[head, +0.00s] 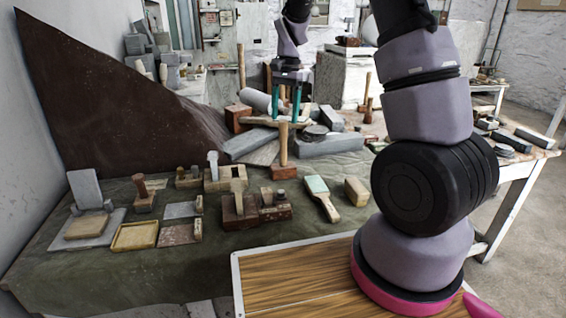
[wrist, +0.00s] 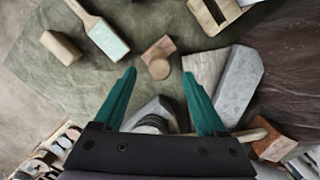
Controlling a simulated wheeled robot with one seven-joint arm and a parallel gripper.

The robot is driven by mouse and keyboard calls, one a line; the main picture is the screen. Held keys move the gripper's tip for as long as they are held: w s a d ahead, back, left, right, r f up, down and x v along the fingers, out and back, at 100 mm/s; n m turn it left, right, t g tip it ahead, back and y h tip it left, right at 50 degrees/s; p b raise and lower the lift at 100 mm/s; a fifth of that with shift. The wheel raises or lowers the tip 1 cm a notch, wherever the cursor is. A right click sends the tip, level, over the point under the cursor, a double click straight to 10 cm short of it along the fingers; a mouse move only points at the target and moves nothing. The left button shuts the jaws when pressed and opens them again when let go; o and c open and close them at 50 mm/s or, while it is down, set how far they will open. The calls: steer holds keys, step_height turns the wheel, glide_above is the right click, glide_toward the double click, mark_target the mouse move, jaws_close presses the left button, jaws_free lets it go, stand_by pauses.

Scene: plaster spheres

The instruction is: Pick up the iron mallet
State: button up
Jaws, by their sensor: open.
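A mallet stands on its reddish-brown head (head: 284,172) near the middle of the bench, its pale wooden handle (head: 283,145) pointing up. It also shows from above in the wrist view (wrist: 159,49). Another mallet lies behind it, with a reddish-brown block head (head: 237,114) and a long handle; it shows at lower right in the wrist view (wrist: 272,143). I cannot tell by surface which is iron. My gripper (head: 285,119) is open and empty, teal fingers pointing down, just above the standing mallet. In the wrist view, its handle end appears between and just beyond the fingertips (wrist: 159,74).
Grey stone blocks (head: 330,144) lie close behind and right of the standing mallet. A flat brush (head: 320,197), a wooden block (head: 356,191) and wooden planes (head: 239,209) lie in front. A wood-grain board (head: 300,275) is at the near edge. Bare green cloth surrounds the mallet's front.

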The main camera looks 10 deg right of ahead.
mark_target(283, 127)
steer(key=f, duration=0.5)
steer(key=shift+s+a, duration=0.3)
steer(key=shift+s, duration=0.05)
jaws_close()
steer(key=shift+r, duration=0.1)
